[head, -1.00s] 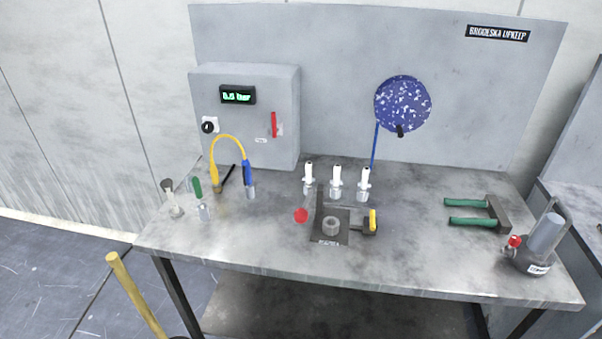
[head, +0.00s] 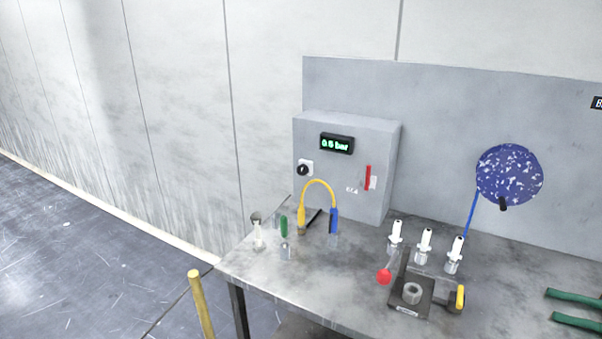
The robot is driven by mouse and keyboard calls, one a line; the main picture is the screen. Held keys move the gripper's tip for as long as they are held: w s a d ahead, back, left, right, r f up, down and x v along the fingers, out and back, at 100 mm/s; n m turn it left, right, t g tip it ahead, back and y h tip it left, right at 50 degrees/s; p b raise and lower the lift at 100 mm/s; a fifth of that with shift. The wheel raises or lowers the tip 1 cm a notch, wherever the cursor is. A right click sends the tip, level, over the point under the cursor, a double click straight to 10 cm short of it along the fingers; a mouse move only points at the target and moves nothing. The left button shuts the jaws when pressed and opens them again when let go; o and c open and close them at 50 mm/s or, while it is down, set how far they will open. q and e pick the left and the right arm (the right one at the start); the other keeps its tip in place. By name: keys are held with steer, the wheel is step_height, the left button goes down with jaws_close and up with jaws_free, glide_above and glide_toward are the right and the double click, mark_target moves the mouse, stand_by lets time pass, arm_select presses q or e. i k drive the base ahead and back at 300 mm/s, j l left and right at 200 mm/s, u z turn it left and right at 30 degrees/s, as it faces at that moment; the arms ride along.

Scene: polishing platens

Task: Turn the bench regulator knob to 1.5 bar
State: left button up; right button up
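The bench regulator is a grey box (head: 345,190) standing at the back left of the bench. Its black knob (head: 303,170) sits on a small white plate at the left of the box's front face. Above it, a dark display (head: 337,144) shows green digits that read about 0.5 bar. A red lever (head: 368,177) is on the right part of the same face. Neither of my grippers shows in the head view.
A yellow hose loop (head: 318,182) with a blue end stands in front of the box, near the knob. A green-handled tool (head: 284,228) and several white-topped fittings (head: 425,243) stand on the bench (head: 340,290). A yellow post (head: 201,303) rises at the front left.

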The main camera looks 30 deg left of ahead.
mark_target(302, 169)
steer(key=i+j+u, duration=0.2)
steer(key=i, duration=0.2)
steer(key=i+j+u, duration=0.2)
steer(key=i, duration=0.25)
